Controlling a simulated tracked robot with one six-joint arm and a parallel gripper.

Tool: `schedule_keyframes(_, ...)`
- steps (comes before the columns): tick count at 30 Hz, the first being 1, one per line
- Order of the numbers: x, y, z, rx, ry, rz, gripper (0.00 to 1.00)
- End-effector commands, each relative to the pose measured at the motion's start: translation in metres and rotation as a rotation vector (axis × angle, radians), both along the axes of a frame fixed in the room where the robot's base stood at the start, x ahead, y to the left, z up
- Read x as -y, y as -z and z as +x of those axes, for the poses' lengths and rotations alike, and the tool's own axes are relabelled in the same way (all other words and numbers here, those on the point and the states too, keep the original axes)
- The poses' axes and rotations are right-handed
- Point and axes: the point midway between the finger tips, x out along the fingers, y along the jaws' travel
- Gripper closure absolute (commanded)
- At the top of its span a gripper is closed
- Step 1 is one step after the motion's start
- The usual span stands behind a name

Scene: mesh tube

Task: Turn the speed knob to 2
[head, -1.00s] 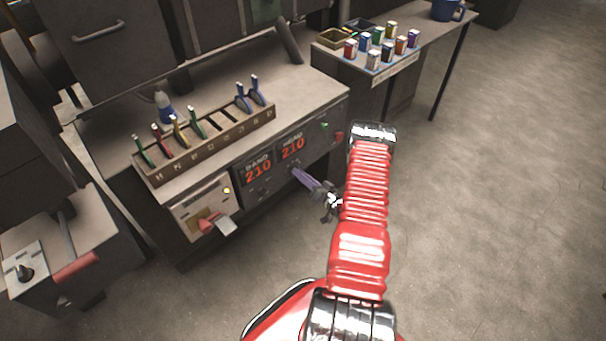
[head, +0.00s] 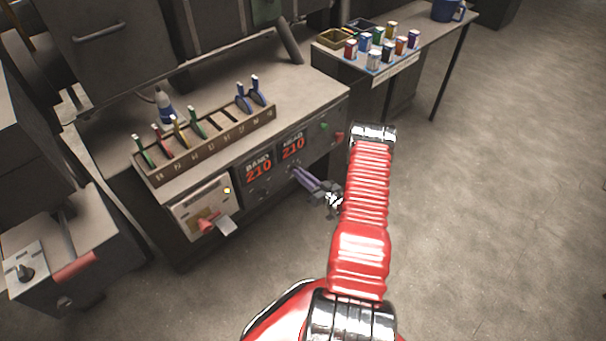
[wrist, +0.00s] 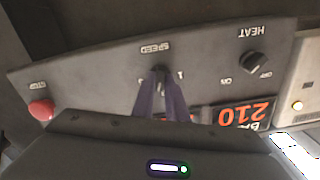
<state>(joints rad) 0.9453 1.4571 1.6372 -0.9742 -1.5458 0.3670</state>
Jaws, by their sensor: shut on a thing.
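The speed knob (wrist: 160,70) is a small dark knob on the grey panel, under the upside-down word SPEED in the wrist view. My gripper (wrist: 160,80) has its two purple fingers shut on the knob, and they hide most of it. A mark that looks like 1 stands just right of the knob; the other marks and the pointer's direction cannot be made out. In the head view my gripper (head: 298,174) is at the front of the machine, below the red displays, and the knob cannot be made out there.
A heat knob (wrist: 254,63) with ON and OFF marks and a red stop button (wrist: 41,109) flank the speed knob in the wrist view. A tool rack (head: 215,150) stands on the machine top. Open floor (head: 500,200) lies to the right.

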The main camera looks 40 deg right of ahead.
Motion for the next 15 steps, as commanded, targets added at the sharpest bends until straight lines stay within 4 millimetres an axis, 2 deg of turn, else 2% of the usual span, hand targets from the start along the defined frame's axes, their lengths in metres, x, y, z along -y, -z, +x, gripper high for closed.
schedule_keyframes(15, 0.0020, 0.0035, -0.0028, 0.004, 0.008, -0.485, 1.00)
